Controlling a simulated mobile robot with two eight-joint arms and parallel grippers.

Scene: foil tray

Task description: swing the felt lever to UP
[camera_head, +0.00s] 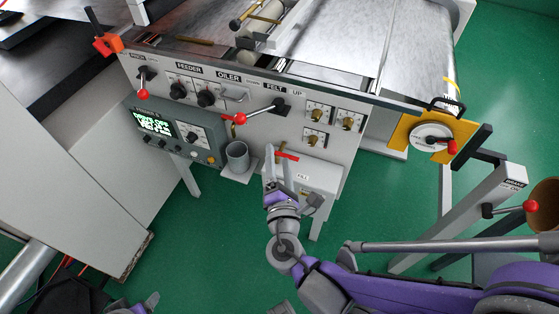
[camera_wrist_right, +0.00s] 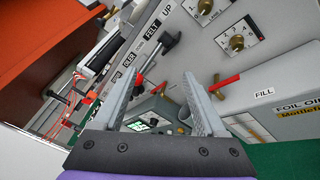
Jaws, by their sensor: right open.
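The felt lever (camera_head: 263,111) is on the machine's front panel under the FELT and UP lettering. Its dark pivot is at the right, and its rod runs left and slightly down to a red knob (camera_head: 240,118), pointing away from UP. In the right wrist view the lever's dark hub (camera_wrist_right: 170,42) shows beyond the fingers, with the knob end partly hidden by a finger. My right gripper (camera_head: 288,180) is open and empty, below and right of the lever, apart from it. My left gripper (camera_head: 143,304) barely shows at the bottom edge; its jaws are unclear.
A grey box labelled FILL (camera_head: 318,177) with a red handle (camera_head: 287,155) stands close by the right gripper. A grey cup (camera_head: 237,156) is below the lever. A control box with a green display (camera_head: 155,123) is at left, brass knobs (camera_head: 347,120) at right.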

